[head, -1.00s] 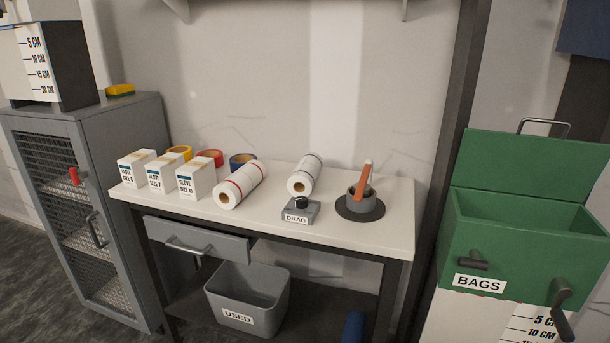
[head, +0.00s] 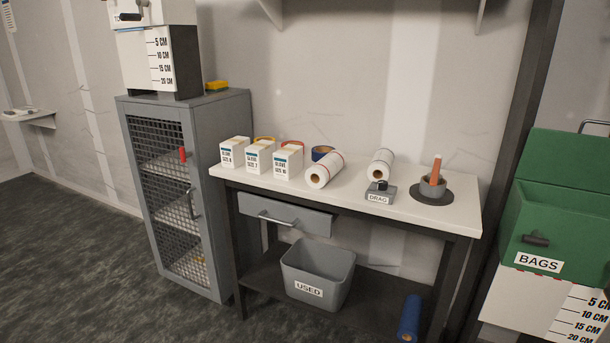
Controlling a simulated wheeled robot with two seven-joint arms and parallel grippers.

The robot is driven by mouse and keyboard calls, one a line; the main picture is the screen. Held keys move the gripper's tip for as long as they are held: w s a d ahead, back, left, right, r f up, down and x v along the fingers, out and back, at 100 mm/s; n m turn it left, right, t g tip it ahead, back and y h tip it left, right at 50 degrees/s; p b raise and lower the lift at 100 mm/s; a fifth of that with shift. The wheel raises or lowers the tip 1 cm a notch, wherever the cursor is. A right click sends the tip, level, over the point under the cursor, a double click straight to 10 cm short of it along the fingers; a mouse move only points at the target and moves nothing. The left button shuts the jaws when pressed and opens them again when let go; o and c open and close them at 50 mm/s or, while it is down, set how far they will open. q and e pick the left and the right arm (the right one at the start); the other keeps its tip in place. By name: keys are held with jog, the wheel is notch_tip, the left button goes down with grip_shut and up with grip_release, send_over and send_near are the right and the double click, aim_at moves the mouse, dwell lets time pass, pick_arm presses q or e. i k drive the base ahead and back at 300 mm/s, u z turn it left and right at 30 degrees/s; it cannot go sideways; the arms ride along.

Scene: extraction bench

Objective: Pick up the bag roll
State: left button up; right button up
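Several rolls could be the bag roll, and no label on them tells which. A white roll with red bands (head: 324,171) lies on the white bench top (head: 418,209), right of the glove boxes. A second white roll with a dark band (head: 381,163) lies to its right, behind the DRAG block. Neither of my grippers is in view.
Glove boxes (head: 259,157), tape rolls, a DRAG block (head: 380,194) and a dark round stand (head: 432,194) occupy the bench. A grey USED bin (head: 318,276) sits below. A mesh cabinet (head: 180,195) stands left, a green BAGS box (head: 540,220) right. The left floor is clear.

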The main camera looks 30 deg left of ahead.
aim_at(380, 166)
jog(key=z, duration=0.35)
jog(key=k, duration=0.3)
jog(key=u, duration=2.1)
jog(key=i, duration=0.85)
jog(key=z, duration=0.35)
jog(key=i, duration=0.85)
jog(key=z, duration=0.8)
